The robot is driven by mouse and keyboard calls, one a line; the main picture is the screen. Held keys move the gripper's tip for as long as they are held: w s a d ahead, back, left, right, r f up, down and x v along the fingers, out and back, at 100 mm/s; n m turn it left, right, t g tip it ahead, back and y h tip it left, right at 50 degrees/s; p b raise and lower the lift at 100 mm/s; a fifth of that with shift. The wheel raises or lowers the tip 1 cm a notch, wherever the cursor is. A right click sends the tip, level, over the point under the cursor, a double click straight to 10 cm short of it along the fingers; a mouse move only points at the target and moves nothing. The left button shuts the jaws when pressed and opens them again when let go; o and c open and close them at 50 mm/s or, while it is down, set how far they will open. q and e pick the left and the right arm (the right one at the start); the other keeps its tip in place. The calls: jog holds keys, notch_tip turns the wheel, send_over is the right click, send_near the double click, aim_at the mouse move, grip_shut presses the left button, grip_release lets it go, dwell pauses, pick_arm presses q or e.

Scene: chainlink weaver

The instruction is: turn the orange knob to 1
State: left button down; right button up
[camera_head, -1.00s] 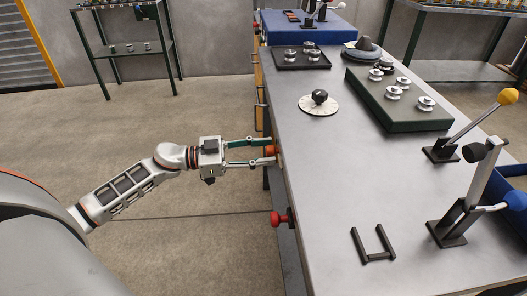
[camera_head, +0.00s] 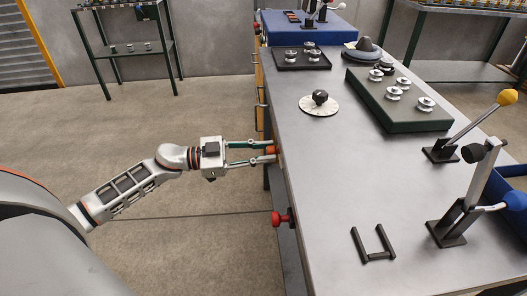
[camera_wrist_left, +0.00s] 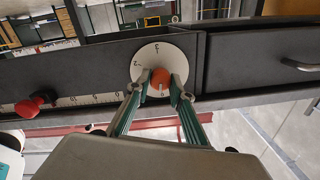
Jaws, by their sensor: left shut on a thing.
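The orange knob (camera_wrist_left: 160,78) sits at the middle of a round white dial (camera_wrist_left: 146,54) on the bench's dark front face. A pale mark on the knob points toward the bottom of the wrist picture. My left gripper (camera_wrist_left: 166,86) is shut on the knob, one green finger on each side. In the head view my left gripper (camera_head: 268,153) reaches the bench's side edge, and only a bit of the orange knob (camera_head: 273,150) shows between its fingertips. My right gripper is not in view.
A red knob (camera_head: 281,218) sticks out of the bench front nearer me; it also shows beside a scale in the wrist view (camera_wrist_left: 30,106). On the bench top (camera_head: 340,190) stand a black knob on a white dial (camera_head: 319,103), a dark tray of spools (camera_head: 395,118) and levers (camera_head: 455,135).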

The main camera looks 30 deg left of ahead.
pick_arm(q)
jog(key=m+b, duration=0.1)
jog(key=m, duration=0.9)
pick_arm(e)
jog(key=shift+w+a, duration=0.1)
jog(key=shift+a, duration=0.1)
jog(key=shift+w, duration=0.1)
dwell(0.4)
pick_arm(q)
jog(key=c, duration=1.8)
grip_release()
jog(key=shift+o, duration=0.2)
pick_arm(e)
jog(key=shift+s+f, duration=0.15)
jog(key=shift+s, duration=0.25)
